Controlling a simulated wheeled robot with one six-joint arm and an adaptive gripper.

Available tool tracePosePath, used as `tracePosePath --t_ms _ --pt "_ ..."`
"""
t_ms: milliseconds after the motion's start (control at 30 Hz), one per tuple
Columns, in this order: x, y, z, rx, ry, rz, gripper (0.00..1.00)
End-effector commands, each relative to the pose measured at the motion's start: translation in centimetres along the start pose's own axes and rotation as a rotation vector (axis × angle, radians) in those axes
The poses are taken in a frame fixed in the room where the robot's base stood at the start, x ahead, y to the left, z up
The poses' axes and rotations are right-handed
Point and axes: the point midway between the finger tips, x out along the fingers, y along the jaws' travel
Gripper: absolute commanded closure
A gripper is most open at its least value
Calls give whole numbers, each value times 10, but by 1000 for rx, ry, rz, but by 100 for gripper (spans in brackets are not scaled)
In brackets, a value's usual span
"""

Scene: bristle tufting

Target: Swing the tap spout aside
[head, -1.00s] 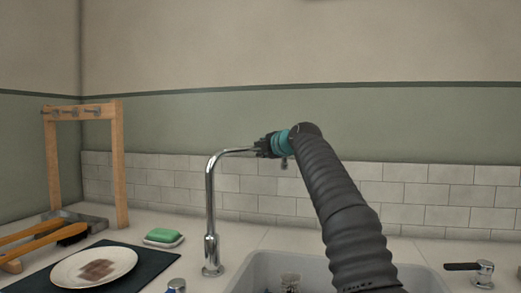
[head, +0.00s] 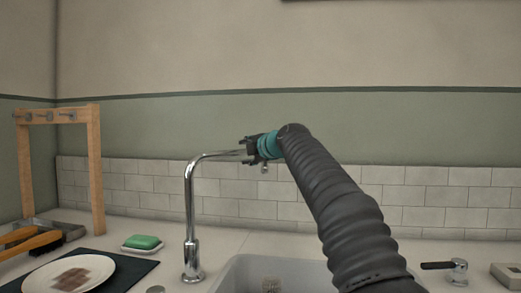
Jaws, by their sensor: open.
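The chrome tap spout (head: 191,200) rises from the counter at the sink's left rim, bends at the top and runs right over the basin. My gripper (head: 246,151) is at the outer part of the spout's horizontal arm, with its fingers open around or beside it; I cannot tell which. The spout's outlet tip (head: 265,169) hangs just below the teal part of my gripper. My gripper hides part of the spout near that end.
Left are a soap dish with green soap (head: 142,243), a stained plate (head: 100,267) on a dark mat, brushes and a wooden hook rack (head: 96,170).

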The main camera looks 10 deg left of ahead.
Motion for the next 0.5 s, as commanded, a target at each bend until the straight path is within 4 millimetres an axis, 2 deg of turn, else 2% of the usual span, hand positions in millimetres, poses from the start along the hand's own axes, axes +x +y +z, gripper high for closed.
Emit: tracePosePath --t_ms 33,300,500 --pt "-9 2 1 2 -2 2 52" --pt "-48 1 0 0 -2 1 52" --pt "-72 0 0 1 -2 1 52"
